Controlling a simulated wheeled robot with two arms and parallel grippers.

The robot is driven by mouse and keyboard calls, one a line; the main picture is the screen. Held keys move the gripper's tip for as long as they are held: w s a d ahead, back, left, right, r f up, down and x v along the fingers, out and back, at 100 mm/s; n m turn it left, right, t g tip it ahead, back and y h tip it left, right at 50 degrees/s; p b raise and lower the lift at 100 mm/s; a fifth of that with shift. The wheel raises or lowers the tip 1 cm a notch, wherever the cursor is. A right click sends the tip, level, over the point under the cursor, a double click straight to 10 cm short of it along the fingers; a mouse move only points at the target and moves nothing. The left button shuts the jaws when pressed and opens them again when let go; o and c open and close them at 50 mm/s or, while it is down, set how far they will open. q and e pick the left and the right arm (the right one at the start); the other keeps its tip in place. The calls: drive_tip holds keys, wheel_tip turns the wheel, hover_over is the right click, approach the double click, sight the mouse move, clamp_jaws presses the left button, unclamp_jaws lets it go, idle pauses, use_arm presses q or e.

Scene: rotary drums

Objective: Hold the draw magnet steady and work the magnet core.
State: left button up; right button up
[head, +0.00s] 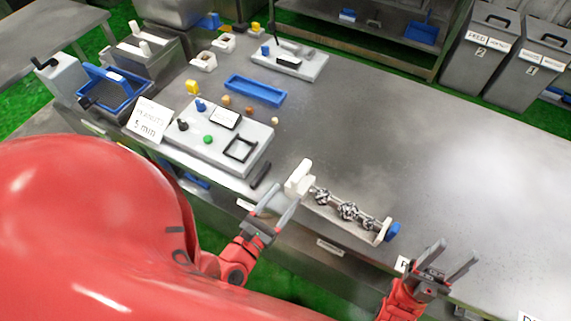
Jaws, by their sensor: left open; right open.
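The draw magnet (322,197) lies at the front edge of the steel bench. It is a rod with dark, shiny clumps along it, a white block (298,178) at its left end and a white plate (382,231) at its right end. A blue knob (393,232) sits at the right end, seemingly the end of the magnet core. My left gripper (284,198) is open and empty, just in front of the white block. My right gripper (460,251) is open and empty, to the right of the blue knob and apart from it.
A grey board (240,130) with knobs and a black frame stands left of the magnet. A blue tray (254,90) lies behind it. A sign (148,118) reading 5 mm stands at the left. The bench (430,150) is clear at the right. Grey bins (478,45) stand beyond.

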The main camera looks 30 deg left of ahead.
sight(307, 165)
use_arm(q)
drive_tip(key=shift+w+a+r, duration=0.1)
drive_tip(key=shift+w+r, duration=0.15)
drive_tip(key=shift+w, duration=0.2)
drive_tip(key=w, duration=0.7)
drive_tip(key=w+d, duration=0.1)
drive_tip(key=w, duration=0.3)
drive_tip(key=shift+f, duration=0.1)
clamp_jaws()
idle(0.9)
drive_tip(key=shift+f, duration=0.1)
